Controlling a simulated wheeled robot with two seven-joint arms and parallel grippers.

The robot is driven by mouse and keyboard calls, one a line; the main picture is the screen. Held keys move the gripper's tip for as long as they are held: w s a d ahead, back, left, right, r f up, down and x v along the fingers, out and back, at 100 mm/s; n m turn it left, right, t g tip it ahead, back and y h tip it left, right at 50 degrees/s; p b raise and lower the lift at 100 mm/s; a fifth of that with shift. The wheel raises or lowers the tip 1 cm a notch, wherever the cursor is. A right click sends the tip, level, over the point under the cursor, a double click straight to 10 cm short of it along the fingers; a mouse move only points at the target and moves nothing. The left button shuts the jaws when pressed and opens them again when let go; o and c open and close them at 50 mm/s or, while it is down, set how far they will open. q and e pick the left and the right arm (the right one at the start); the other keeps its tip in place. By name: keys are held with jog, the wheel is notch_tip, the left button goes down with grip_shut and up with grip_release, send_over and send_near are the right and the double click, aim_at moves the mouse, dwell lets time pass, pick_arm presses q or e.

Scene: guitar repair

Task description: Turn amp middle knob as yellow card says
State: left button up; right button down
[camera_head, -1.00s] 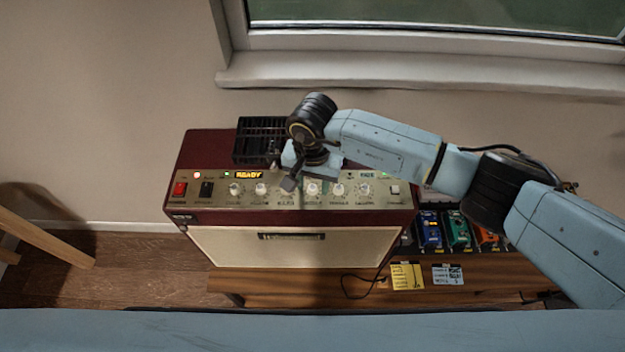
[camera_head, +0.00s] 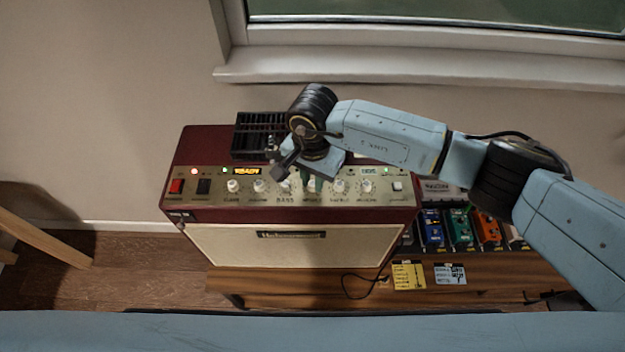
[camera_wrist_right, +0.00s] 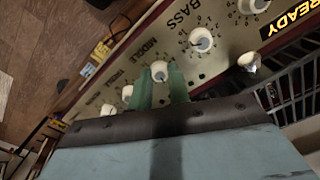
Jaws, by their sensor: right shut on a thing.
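The amp (camera_head: 190,150) is dark red with a cream front and a row of white knobs on its control panel. In the right wrist view, the white middle knob (camera_wrist_right: 160,70) sits under the "MIDDLE" label, between the two green fingers of my right gripper (camera_wrist_right: 160,86). The gripper is shut on this knob. My left gripper is not in view.
The bass knob (camera_wrist_right: 201,40) is close beside the held knob. Colored pedals (camera_head: 459,229) are to the right. A white card (camera_head: 449,274) hangs beside the yellow one.

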jog(key=m+b, duration=0.4)
jog(key=m, duration=0.1)
jog(key=shift+f+m, duration=0.15)
jog(key=shift+m, duration=0.15)
jog(key=m+b, duration=0.3)
jog(key=m, duration=0.2)
jog(key=m+b, duration=0.3)
jog(key=m, duration=0.2)
jog(key=shift+m, duration=0.4)
jog(key=shift+m+b, duration=1.3)
jog(key=shift+m, duration=1)
jog(key=shift+r, duration=0.2)
jog(key=c, duration=1.3)
grip_release()
